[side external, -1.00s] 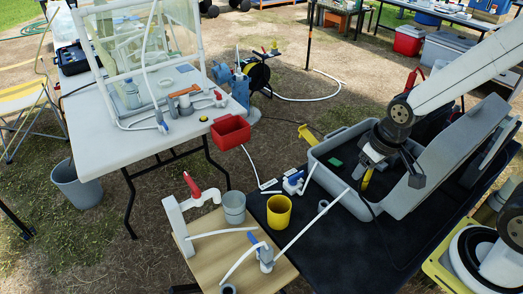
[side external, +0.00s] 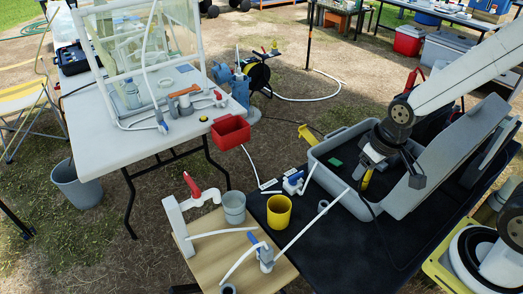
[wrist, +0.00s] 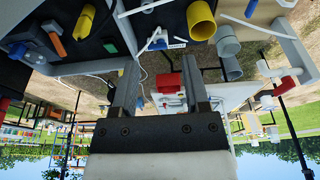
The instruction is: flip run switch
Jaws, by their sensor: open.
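No part that I can surely tell as the run switch shows in either view. An open grey case (side external: 345,200) stands on the black-topped table, with a green piece (side external: 335,162) and a yellow item (side external: 367,178) inside. My gripper (side external: 388,165) is over this case. In the wrist view, my gripper (wrist: 160,64) has its two dark fingers wide apart with nothing held between them. An orange piece (wrist: 57,44) on a grey block and the yellow item (wrist: 84,22) lie left of the fingers. A small blue-and-white device (side external: 293,180) sits beside the case, and it also shows in the wrist view (wrist: 155,40).
A yellow cup (side external: 278,212) and a grey bucket (side external: 234,207) stand left of the case. White tubes cross the wooden board (side external: 200,250). A red bin (side external: 230,132) hangs at the white table's edge (side external: 95,150). The raised case lid (side external: 465,150) is close to my arm.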

